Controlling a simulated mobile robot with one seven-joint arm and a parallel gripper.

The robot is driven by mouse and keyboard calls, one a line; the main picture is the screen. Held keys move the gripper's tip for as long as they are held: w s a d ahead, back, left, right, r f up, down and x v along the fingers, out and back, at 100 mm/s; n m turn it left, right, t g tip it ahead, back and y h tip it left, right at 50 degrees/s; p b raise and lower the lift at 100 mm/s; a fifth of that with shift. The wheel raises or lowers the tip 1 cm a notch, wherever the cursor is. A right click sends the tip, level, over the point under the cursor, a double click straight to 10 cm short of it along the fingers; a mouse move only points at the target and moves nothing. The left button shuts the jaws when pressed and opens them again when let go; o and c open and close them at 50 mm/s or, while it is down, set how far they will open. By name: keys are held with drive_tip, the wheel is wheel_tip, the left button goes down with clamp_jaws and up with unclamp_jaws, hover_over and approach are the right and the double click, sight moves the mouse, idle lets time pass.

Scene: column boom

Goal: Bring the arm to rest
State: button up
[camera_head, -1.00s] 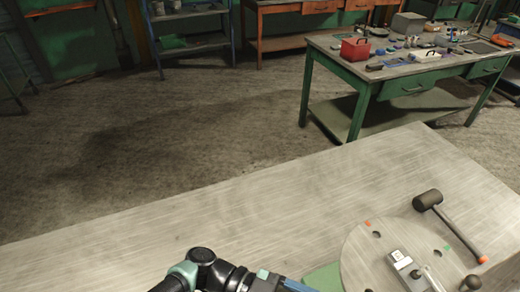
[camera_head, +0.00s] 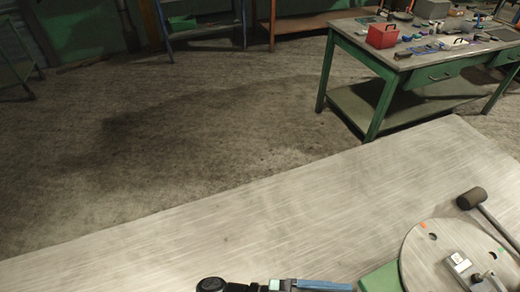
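Part of my arm (camera_head: 235,285) shows at the bottom edge, as a black joint and a dark link with a teal patch. A long blue bar (camera_head: 325,285) lies in line with it; I cannot tell whether it belongs to the arm. The fingers of my gripper do not show. The arm is low in the picture, in front of the near worktop (camera_head: 230,220), left of the round plate (camera_head: 420,250). No gap between arm and worktop can be judged.
The round plate carries a small metal fixture (camera_head: 460,263), beside a green piece (camera_head: 381,279). A mallet (camera_head: 471,198) lies behind it at right. The worktop's middle and left are bare. Beyond open floor stands a green bench (camera_head: 345,48) with a red box (camera_head: 382,36).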

drive_tip(key=w+d+r+n+t+b, duration=0.2)
drive_tip(key=w+d+r+n+t, duration=0.4)
drive_tip(key=d+n+t, duration=0.65)
drive_tip(key=w+a+r+n+t+y+b, duration=0.1)
drive_tip(key=w+a+r+t+y, duration=0.1)
drive_tip(key=w+r+t+y, duration=0.25)
drive_tip(key=w+a+r+n+t+y, duration=0.1)
drive_tip(key=w+a+r+t+y, duration=0.2)
drive_tip(key=r+t, duration=0.4)
drive_tip(key=w+a+r+n+t+y+b, duration=0.1)
drive_tip(key=a+r+n+y, duration=0.2)
drive_tip(key=r, duration=0.4)
drive_tip(key=w+a+r+n+t+y, duration=0.1)
drive_tip(key=w+a+r+t+y, duration=0.1)
drive_tip(key=a+r, duration=0.4)
drive_tip(key=w+a+r+n+t+y+b, duration=0.1)
drive_tip(key=a+r+y, duration=0.2)
drive_tip(key=r, duration=0.5)
drive_tip(key=s+a+r+t+y, duration=0.1)
drive_tip(key=s+a+r+y, duration=0.1)
drive_tip(key=r, duration=0.4)
drive_tip(key=s+a+r+y, duration=0.1)
drive_tip(key=s+a+r, duration=0.4)
drive_tip(key=a, duration=0.1)
drive_tip(key=shift+a+r+t+y+b, duration=0.35)
drive_tip(key=shift+a+r+t+b, duration=0.05)
drive_tip(key=shift+b, duration=0.05)
